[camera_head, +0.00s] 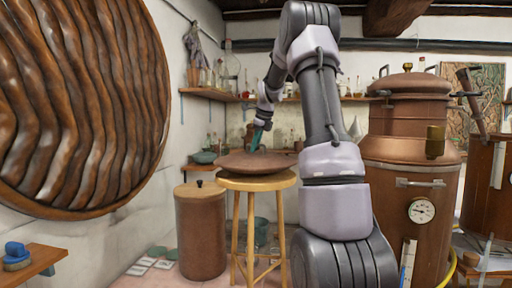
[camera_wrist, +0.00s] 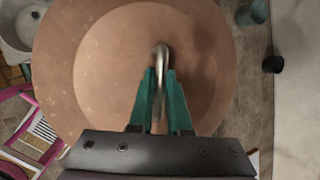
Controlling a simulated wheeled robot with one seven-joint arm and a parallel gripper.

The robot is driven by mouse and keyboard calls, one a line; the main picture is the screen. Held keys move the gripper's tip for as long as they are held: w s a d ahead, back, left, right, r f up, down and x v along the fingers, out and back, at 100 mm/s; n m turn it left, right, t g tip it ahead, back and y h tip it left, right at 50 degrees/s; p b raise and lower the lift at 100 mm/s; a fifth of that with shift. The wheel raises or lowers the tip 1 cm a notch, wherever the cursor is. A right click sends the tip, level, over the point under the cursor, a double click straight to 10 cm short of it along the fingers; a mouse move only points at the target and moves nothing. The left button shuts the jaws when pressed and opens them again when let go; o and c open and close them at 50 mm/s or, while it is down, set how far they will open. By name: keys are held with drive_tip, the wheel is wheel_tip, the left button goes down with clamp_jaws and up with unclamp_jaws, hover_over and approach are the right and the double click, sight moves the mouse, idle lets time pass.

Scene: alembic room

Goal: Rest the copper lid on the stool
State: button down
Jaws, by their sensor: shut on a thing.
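The copper lid (camera_head: 232,162) is a broad, shallow brown disc, roughly level, over the seat of the wooden stool (camera_head: 257,183). Its underside looks on or very close to the seat; I cannot tell whether they touch. In the wrist view the lid (camera_wrist: 110,70) fills the middle, with a raised inner round and a metal loop handle (camera_wrist: 161,58). My gripper (camera_wrist: 160,88) has its teal fingers shut on that handle. In the head view my gripper (camera_head: 255,142) comes down onto the lid from above. The lid hides the seat in the wrist view.
A copper drum with a knobbed top (camera_head: 201,230) stands close to the stool's left. A large copper still (camera_head: 410,170) with a gauge stands at the right. A wall shelf (camera_head: 205,93) with bottles is behind. A small shelf (camera_head: 35,262) with a blue object juts in at lower left.

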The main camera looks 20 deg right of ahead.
idle(0.4)
drive_tip(key=shift+f, duration=0.7)
drive_tip(key=shift+r, duration=0.15)
idle(0.7)
drive_tip(key=shift+f, duration=0.7)
drive_tip(key=shift+f, duration=0.15)
idle(0.5)
drive_tip(key=c, duration=0.8)
unclamp_jaws()
drive_tip(key=v, duration=1)
drive_tip(key=shift+s+r, duration=0.2)
drive_tip(key=shift+r, duration=0.2)
